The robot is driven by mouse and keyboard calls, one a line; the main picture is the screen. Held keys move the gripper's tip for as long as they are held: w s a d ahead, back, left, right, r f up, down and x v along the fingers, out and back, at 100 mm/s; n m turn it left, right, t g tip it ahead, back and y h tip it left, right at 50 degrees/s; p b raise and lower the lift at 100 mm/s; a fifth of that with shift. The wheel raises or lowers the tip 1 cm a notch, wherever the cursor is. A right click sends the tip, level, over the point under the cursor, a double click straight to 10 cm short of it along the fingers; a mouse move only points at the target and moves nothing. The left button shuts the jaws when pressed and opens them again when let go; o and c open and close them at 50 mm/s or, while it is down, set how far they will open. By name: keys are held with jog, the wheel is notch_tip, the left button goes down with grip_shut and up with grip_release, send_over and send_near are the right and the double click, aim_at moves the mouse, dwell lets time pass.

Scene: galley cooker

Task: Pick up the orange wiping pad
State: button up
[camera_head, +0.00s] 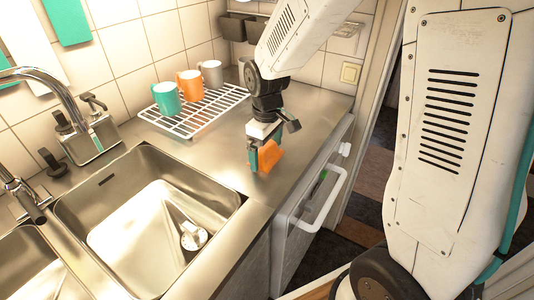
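The orange wiping pad (270,156) is on the right part of the steel counter, near the front edge and right of the sink. It looks tilted, and I cannot tell whether it rests on the counter or is lifted slightly. My gripper (262,160) points down at the pad. A teal finger is close against the pad's left side. The other finger is not clearly visible, so whether the gripper is closed on the pad cannot be seen.
A white rack (196,112) holds a teal mug (166,99), an orange mug (190,85) and a grey mug (211,73) behind. The steel sink (150,215) with a white object (193,236) is left. A white rail (326,203) sticks out below the counter front.

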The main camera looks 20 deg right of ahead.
aim_at(266, 147)
jog(key=c, duration=0.6)
jog(key=shift+c, duration=0.2)
jog(key=shift+r, duration=0.15)
jog(key=shift+r, duration=0.25)
jog(key=r, duration=0.3)
jog(key=shift+s+a, duration=0.15)
jog(key=shift+s, duration=0.1)
jog(key=s+a, duration=0.1)
jog(key=s, duration=0.3)
jog(key=s+a, duration=0.1)
jog(key=s, duration=0.4)
jog(key=s+a+r, duration=0.1)
jog(key=s, duration=0.3)
jog(key=shift+s+a, duration=0.15)
jog(key=shift+a, duration=0.2)
jog(key=shift+s+a+r, duration=0.1)
jog(key=shift+s+a, duration=0.1)
jog(key=shift+s, duration=0.55)
